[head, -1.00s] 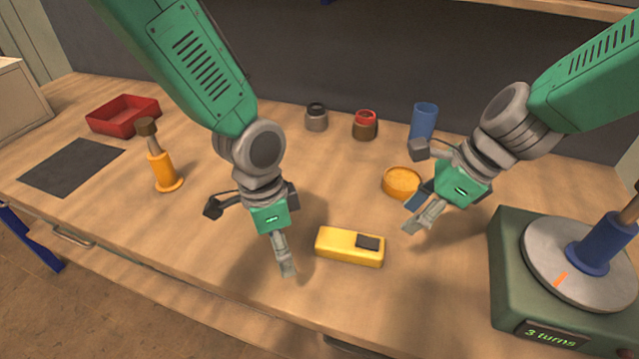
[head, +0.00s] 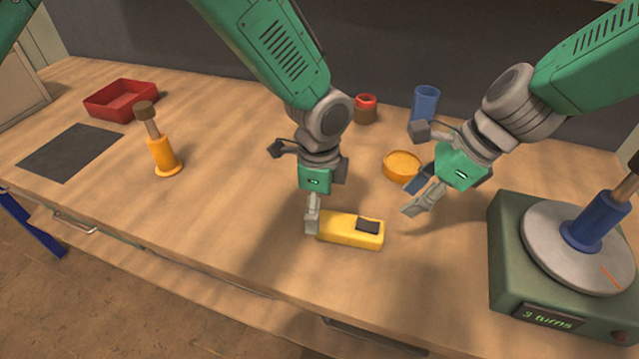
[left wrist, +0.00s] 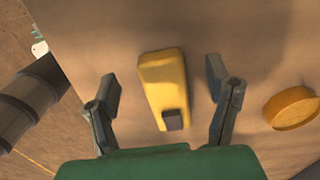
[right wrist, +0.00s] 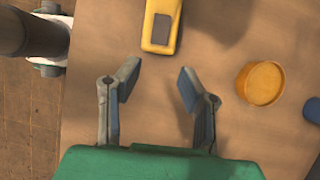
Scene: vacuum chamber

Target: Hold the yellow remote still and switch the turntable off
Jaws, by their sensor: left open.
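The yellow remote (head: 345,228) with a dark button pad lies on the bench. My left gripper (head: 313,215) is open just above its left end. In the left wrist view the remote (left wrist: 163,82) lies between the two spread fingers, with gaps on both sides. My right gripper (head: 414,197) is open and empty, right of the remote; in its wrist view the remote (right wrist: 161,22) is beyond the fingertips. The green turntable (head: 508,265) at the right has a grey disc with an orange mark, a blue holder on it, and a display reading "3 turns".
An orange round dish (head: 403,166) sits close to the right gripper. A blue cup (head: 425,103) and red-topped jar (head: 365,109) stand behind. An orange holder with a handled tool (head: 162,155), red tray (head: 122,99) and dark mat (head: 70,152) are at the left.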

